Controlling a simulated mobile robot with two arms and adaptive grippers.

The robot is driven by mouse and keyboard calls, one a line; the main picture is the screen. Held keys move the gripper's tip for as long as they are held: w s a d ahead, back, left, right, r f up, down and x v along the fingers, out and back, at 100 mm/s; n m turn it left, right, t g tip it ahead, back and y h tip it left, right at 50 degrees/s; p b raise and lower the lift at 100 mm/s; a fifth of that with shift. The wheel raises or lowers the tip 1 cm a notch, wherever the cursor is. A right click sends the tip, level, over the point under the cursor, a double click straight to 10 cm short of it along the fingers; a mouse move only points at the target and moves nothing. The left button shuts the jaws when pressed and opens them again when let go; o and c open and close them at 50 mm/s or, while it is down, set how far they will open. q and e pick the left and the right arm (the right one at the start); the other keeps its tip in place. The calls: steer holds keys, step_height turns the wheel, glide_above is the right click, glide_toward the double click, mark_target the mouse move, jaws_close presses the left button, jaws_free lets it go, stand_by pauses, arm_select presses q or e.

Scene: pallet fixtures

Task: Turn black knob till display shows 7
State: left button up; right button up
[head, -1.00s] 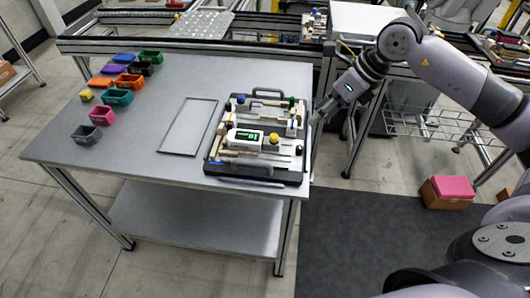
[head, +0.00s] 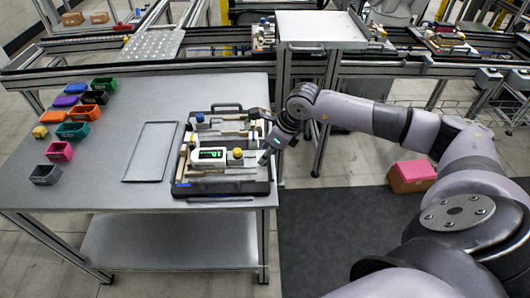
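The open black case (head: 222,189) lies on the grey table near its right edge and holds a fixture board. A yellow knob (head: 237,153) is right of the readout, and a blue knob (head: 200,117) is at the back left. I cannot clearly pick out the black knob. My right gripper (head: 264,158) points down at the case's right edge, right of the yellow knob. Its fingers are too small to tell open or shut. My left gripper is not in view.
A flat grey tray frame (head: 126,171) lies left of the case. Several small coloured bins, such as a pink one (head: 59,152), stand at the table's left. A raised white-topped stand (head: 320,28) is behind. A pink-topped box (head: 412,177) sits on the floor at right.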

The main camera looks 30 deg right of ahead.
steer(key=shift+x, duration=1.1)
steer(key=shift+c, duration=0.6)
jaws_close()
